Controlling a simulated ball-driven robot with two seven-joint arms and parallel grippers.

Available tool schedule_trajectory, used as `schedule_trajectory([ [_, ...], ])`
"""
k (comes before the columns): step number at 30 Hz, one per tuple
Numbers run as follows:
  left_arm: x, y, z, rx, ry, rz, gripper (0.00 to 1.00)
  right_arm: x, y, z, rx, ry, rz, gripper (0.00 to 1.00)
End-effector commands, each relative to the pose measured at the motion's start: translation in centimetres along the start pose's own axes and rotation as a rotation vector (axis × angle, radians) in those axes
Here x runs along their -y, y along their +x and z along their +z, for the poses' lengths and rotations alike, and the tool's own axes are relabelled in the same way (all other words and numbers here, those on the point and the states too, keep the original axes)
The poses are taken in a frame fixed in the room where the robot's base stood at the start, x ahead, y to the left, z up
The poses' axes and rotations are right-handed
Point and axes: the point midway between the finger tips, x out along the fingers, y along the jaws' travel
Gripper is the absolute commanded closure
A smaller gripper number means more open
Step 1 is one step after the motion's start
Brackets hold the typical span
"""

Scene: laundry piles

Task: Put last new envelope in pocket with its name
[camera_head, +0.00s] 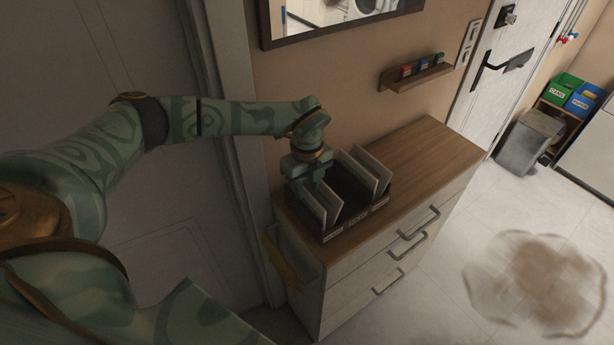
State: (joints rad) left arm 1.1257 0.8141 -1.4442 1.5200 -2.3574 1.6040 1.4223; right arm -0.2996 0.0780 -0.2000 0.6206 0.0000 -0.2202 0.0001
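A dark letter holder (358,219) with small labels along its front edge stands on the left end of the wooden-topped dresser. The label names are too small to read surely. Pale envelopes (328,208) stand upright in its left pocket, and more pale envelopes (373,170) stand in its right pocket. The middle of the holder looks dark and empty. My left gripper (316,188) points down over the left pocket, right at the envelopes there. Its fingertips are partly hidden, so I cannot tell whether it grips an envelope. My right gripper is out of view.
The dresser top (432,150) is clear to the right of the holder. A small wall shelf (416,77) with coloured items hangs above it. A mirror (340,22) hangs higher up. A brown stain (540,285) marks the floor at right.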

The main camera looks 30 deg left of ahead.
Motion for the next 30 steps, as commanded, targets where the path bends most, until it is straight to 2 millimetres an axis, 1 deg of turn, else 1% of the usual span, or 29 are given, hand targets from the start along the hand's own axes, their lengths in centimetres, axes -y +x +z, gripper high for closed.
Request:
schedule_trajectory([
  [2, 0.1, -0.7, 0.0, 0.001, 0.000, -0.002, 0.67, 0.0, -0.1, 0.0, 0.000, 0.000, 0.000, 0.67],
  [5, 0.1, -2.4, 0.1, 0.001, 0.001, -0.004, 0.67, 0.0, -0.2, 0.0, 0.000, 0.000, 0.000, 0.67],
  [15, 0.1, -11.5, 0.1, 0.002, 0.000, -0.006, 0.67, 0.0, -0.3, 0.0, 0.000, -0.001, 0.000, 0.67],
  [18, 0.1, -13.6, 0.1, 0.001, 0.000, -0.004, 0.67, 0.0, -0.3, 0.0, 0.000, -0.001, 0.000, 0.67],
  [21, 0.1, -15.0, 0.0, 0.001, 0.000, -0.003, 0.67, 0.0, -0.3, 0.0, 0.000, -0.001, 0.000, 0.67],
  [24, 0.0, -15.8, 0.0, 0.000, 0.001, -0.001, 0.67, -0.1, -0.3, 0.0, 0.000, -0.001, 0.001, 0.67],
  [30, 0.0, -16.2, 0.0, -0.001, 0.001, 0.000, 0.67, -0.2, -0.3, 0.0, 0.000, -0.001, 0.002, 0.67],
])
